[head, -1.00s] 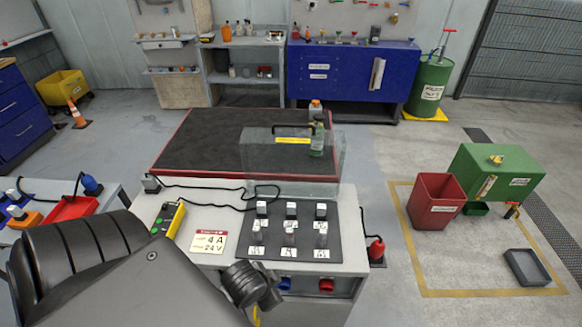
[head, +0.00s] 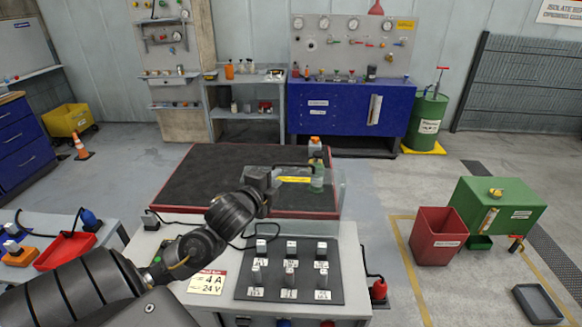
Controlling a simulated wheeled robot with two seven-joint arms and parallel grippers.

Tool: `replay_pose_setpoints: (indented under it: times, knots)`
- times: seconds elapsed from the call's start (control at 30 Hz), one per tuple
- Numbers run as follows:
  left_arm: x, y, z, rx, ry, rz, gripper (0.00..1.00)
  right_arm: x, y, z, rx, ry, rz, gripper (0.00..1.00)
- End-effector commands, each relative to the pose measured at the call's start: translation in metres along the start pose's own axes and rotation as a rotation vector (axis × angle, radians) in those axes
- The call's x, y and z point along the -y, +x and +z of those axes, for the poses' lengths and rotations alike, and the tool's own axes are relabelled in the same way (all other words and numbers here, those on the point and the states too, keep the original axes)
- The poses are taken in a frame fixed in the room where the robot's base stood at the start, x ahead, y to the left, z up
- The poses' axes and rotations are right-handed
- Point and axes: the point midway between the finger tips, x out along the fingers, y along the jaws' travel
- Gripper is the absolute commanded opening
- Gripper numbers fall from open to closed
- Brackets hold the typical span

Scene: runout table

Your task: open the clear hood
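The clear hood (head: 330,207) is a see-through box at the front right of the dark-topped table, and it looks closed. It carries a yellow label (head: 295,179) and a dark bar handle (head: 296,167) along its upper edge. A green bottle-like item with an orange-topped part (head: 317,176) shows at the hood. My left gripper (head: 265,178) is at the left end of the handle, overlapping the hood in the picture. I cannot tell if it touches the handle or whether its fingers are open. My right gripper is out of view.
The dark-topped table (head: 215,180) has a red rim and is largely bare. In front, a grey panel (head: 310,293) holds several small switch-like pieces beside a "4 A 24 V" card (head: 207,283). A red bin (head: 437,238) and green cabinet (head: 500,208) stand right.

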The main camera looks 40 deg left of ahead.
Motion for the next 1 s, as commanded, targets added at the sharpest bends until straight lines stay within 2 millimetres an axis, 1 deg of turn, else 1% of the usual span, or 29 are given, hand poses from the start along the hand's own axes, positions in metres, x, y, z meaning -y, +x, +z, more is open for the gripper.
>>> replay_pose_setpoints:
  times: [0.03, 0.3, 0.5, 0.6, 0.7, 0.97, 1.0]
  knots:
    - [0.003, 0.006, 0.0, 0.002, -0.001, 0.001, 0.19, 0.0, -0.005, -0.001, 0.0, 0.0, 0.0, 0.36]
    - [0.004, 0.056, 0.0, 0.002, -0.002, 0.002, 0.19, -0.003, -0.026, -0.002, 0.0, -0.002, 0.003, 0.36]
    - [0.002, 0.086, 0.0, 0.003, -0.003, 0.002, 0.19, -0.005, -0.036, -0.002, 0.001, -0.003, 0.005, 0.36]
    - [0.001, 0.094, 0.0, 0.002, -0.003, 0.002, 0.19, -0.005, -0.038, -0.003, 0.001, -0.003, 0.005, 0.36]
    - [0.0, 0.098, 0.0, 0.001, -0.002, 0.003, 0.19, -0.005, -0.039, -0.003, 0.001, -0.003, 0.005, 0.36]
    - [-0.001, 0.099, 0.0, 0.001, -0.002, 0.003, 0.19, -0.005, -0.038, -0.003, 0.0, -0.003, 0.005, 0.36]
    - [-0.001, 0.099, 0.0, 0.001, -0.002, 0.003, 0.15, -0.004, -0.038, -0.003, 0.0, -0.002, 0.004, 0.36]
